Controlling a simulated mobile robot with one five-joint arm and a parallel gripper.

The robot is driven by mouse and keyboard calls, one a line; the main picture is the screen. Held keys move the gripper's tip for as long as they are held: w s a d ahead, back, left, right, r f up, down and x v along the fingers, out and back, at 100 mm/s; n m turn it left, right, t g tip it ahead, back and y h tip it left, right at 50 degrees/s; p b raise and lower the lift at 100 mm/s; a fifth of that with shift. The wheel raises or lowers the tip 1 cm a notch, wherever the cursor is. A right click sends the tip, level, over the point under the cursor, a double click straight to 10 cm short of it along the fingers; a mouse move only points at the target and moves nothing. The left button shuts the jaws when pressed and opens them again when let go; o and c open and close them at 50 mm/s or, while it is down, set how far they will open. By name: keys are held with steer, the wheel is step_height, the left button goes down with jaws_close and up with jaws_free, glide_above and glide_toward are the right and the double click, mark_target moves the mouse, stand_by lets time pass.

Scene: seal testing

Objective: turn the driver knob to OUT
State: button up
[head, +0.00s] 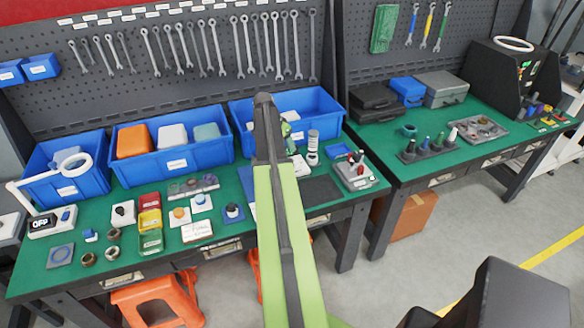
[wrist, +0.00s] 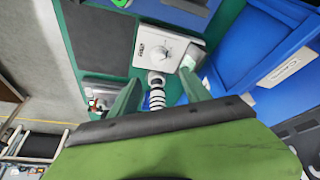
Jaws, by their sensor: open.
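A white box (wrist: 178,43) with a round pale knob (wrist: 164,50) on its face shows in the wrist view, just beyond my fingertips. Small dark marks sit beside the knob, too small to read, so I cannot tell its setting. My gripper (wrist: 159,78) is open, its two green fingers apart and not touching the knob. A black-and-white striped cylinder (wrist: 156,95) shows between the fingers. In the head view my arm hides most of the area around the box, and a white-and-black cylinder (head: 313,146) stands right of the arm.
Blue bins (head: 180,152) line the back of the green bench. A grey device with red parts (head: 355,173) stands to the right of my arm. Small coloured boxes and parts, with a white OFF switch box (head: 50,222), fill the left. A dark mat (wrist: 100,40) lies flat nearby.

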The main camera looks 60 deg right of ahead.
mark_target(294, 161)
steer(key=b+x, duration=0.9)
steer(key=x, duration=0.3)
steer(key=shift+r, duration=0.1)
